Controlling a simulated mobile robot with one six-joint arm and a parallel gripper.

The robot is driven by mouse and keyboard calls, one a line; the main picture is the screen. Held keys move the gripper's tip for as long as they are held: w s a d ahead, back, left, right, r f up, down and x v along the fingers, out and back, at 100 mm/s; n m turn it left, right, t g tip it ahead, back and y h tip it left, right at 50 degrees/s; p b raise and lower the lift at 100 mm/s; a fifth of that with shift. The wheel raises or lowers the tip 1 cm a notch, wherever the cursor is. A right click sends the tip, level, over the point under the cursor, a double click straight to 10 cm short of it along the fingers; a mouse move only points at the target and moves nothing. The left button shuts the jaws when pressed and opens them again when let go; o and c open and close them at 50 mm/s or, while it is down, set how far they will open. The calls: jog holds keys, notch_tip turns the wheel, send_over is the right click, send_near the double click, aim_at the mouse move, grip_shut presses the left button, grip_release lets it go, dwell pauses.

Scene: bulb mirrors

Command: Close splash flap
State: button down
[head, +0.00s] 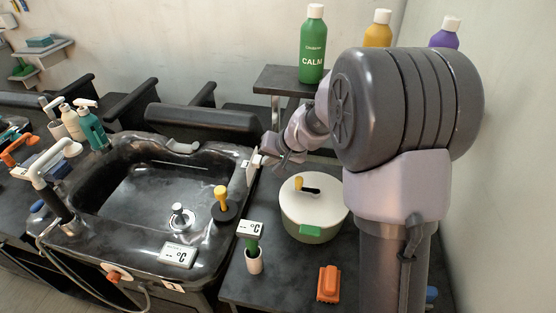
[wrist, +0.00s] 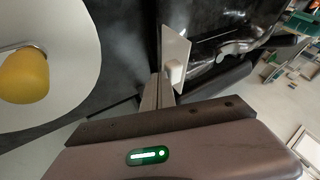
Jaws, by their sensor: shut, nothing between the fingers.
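A small white panel, which looks like the splash flap (head: 252,166), stands roughly upright at the right rim of the black wash basin (head: 150,232). In the wrist view the flap (wrist: 176,45) shows as a pale plate with a small white block on its face. My gripper (head: 266,157) is just to the right of the flap. In the wrist view my gripper's fingers (wrist: 160,82) are together and empty, with their tips close to the flap's lower edge. I cannot tell whether they touch it.
A white lidded pot (head: 318,205) with a yellow knob stands right of the basin, near my arm. A green-handled brush in a cup (head: 254,262) and an orange object (head: 328,283) stand in front. A green bottle (head: 313,48) stands on the shelf behind. A yellow-handled plunger (head: 223,205) sits on the basin's rim.

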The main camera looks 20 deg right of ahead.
dwell(0.4)
jog(key=p, duration=0.3)
jog(key=shift+w+a+r+g, duration=0.15)
jog(key=shift+a+r+g, duration=0.05)
jog(key=shift+g, duration=0.1)
jog(key=shift+h+p, duration=0.3)
jog(key=shift+p, duration=0.2)
